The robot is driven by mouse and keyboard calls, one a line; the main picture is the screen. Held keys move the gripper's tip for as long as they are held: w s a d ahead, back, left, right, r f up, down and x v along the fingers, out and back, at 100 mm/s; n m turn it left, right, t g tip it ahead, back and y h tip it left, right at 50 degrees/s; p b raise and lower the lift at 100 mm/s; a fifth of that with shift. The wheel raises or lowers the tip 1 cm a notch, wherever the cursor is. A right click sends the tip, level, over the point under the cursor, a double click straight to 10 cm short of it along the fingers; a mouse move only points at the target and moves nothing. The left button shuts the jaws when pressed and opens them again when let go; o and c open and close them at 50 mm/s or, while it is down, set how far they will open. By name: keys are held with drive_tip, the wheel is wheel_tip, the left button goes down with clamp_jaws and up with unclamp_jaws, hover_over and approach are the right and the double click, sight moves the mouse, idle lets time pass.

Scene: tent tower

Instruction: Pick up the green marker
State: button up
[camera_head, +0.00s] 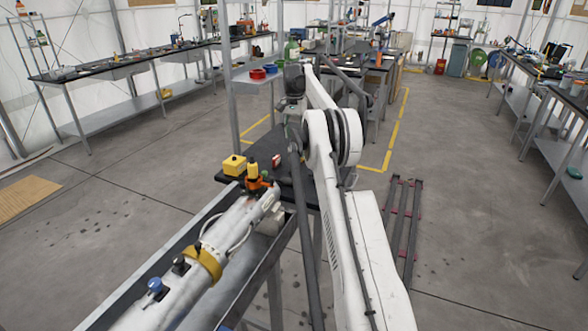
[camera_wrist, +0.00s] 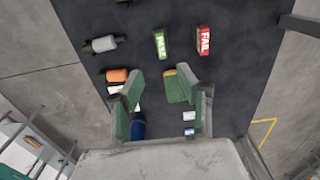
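In the wrist view, a small green upright block with white lettering (camera_wrist: 160,43) lies on the dark table top (camera_wrist: 250,75), beyond my fingertips; it looks like the green marker. A red block lettered FAIL (camera_wrist: 202,42) is just to its right, apart from it. My gripper (camera_wrist: 164,78) is open, its green-padded fingers apart, with nothing seen held between them. In the head view my arm hides the green block.
In the wrist view, an orange cylinder (camera_wrist: 117,75) and a grey cylindrical part (camera_wrist: 101,44) lie left of the green block. A blue item (camera_wrist: 138,130) is partly hidden by the left finger. In the head view, a yellow box (camera_head: 234,165) stands at the table's left.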

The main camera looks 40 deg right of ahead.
sight(294, 162)
wheel_tip(294, 162, down, 9)
drive_tip(key=shift+r, duration=0.15)
drive_tip(key=shift+w+a+f+p, duration=0.1)
drive_tip(key=shift+f+p, duration=0.15)
drive_tip(key=shift+f, duration=1.1)
drive_tip(key=shift+w+f+p, duration=0.1)
drive_tip(key=shift+f+p, duration=0.15)
drive_tip(key=shift+f, duration=1.05)
drive_tip(key=shift+s, duration=0.1)
clamp_jaws()
